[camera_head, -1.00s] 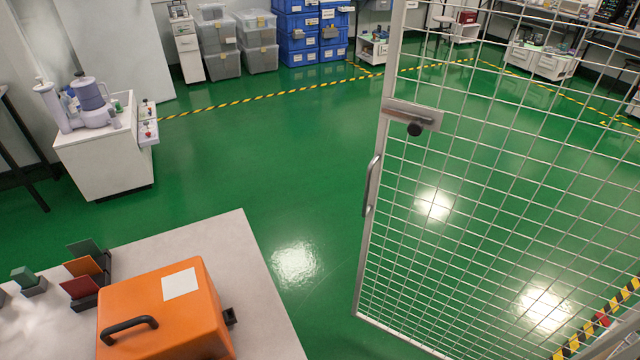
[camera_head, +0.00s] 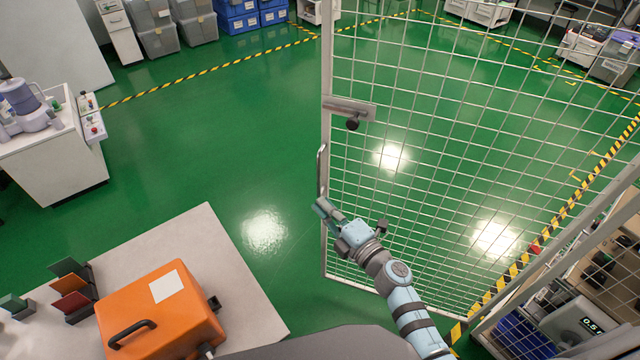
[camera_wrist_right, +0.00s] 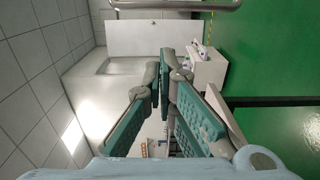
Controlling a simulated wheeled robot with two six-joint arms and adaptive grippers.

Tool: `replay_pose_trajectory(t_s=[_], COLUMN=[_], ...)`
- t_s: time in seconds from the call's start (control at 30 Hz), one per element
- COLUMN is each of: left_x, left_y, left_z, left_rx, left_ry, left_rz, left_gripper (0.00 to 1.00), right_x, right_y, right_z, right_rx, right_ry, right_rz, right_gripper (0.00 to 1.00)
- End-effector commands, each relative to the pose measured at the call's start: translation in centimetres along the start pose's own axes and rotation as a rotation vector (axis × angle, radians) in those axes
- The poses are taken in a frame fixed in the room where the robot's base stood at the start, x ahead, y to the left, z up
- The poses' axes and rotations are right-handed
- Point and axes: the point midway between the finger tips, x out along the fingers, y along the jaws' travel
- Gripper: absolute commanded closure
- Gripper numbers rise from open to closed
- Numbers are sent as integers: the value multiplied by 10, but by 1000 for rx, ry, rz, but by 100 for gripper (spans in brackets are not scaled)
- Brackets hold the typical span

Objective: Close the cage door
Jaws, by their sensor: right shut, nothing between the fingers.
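The cage door (camera_head: 325,240) is a pale metal frame with wire mesh and stands swung out over the green floor. It carries a latch plate with a black knob (camera_head: 352,124) and a curved pull handle (camera_head: 321,170) on its left upright. My right gripper (camera_head: 322,207) is just below the handle in the head view, seemingly not touching it. In the right wrist view its teal fingers (camera_wrist_right: 166,60) are shut with nothing between them, and a metal bar (camera_wrist_right: 175,5), likely the handle, crosses the top edge. My left gripper is not in view.
A table (camera_head: 240,280) with an orange case (camera_head: 150,315) stands at the lower left. A white cabinet (camera_head: 50,165) with lab equipment is at the left. Shelving with a scale (camera_head: 585,325) lies at the lower right. Green floor (camera_head: 200,140) between table and door is clear.

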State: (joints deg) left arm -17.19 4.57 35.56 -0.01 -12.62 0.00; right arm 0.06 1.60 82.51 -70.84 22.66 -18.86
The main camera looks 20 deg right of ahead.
Motion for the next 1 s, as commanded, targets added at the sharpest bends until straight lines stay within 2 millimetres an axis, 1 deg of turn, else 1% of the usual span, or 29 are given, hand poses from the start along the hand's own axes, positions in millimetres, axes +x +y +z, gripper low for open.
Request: replay_pose_trajectory(t_s=[0.03, 0.17, 0.2, 0.33, 0.5, 0.87, 0.97, 1.0], left_x=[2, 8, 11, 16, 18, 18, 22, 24], left_y=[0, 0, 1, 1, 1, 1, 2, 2], left_z=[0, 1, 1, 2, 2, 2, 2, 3], left_rx=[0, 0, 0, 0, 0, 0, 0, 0], left_ry=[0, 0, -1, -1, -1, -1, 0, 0], left_rz=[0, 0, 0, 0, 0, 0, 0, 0], left_gripper=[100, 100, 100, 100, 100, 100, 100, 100], right_x=[11, 39, 43, 56, 63, 63, 66, 67], right_y=[-1, -2, -3, -3, -2, -2, -3, -3], right_z=[0, 0, 8, 21, 28, 30, 38, 43], right_rx=[2, 3, -1, 1, 2, 3, 2, 2], right_ry=[0, 0, -1, -2, -2, -5, -18, -28], right_rz=[2, 1, 1, 0, -1, -1, -1, -1], right_gripper=[100, 100, 100, 100, 100, 100, 100, 100])
